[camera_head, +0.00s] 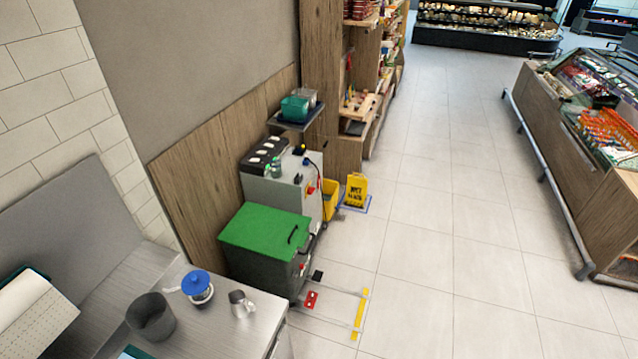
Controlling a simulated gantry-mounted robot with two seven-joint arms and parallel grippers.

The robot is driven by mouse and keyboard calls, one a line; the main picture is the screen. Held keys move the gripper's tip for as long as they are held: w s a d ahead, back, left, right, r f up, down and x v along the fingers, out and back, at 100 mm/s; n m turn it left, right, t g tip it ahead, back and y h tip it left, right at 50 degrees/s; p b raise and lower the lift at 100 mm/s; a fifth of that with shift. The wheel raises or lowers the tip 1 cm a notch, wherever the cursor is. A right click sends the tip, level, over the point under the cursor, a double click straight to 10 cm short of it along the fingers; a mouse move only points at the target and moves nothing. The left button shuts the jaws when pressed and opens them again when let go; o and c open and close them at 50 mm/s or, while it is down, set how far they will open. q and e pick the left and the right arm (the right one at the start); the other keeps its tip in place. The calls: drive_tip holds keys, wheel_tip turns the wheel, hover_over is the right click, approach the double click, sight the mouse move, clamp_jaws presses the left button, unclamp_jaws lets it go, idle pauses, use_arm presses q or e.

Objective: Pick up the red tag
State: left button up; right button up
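A small flat red item with pale marks, which looks like the red tag (311,299), is low beside the green-lidded cabinet, close to the floor. I cannot tell whether it lies on the floor or is attached to something. A small black piece (317,277) is just above it in the picture. Another small red spot (311,190) shows on the grey machine, too small to make out. Neither of my grippers is in view.
A dark cabinet with a green lid (262,232) stands by the wall, with a grey machine (285,190) behind it. A steel counter (240,335) holds a dark cup (152,317), blue-lidded jar (197,286) and metal pitcher (241,304).

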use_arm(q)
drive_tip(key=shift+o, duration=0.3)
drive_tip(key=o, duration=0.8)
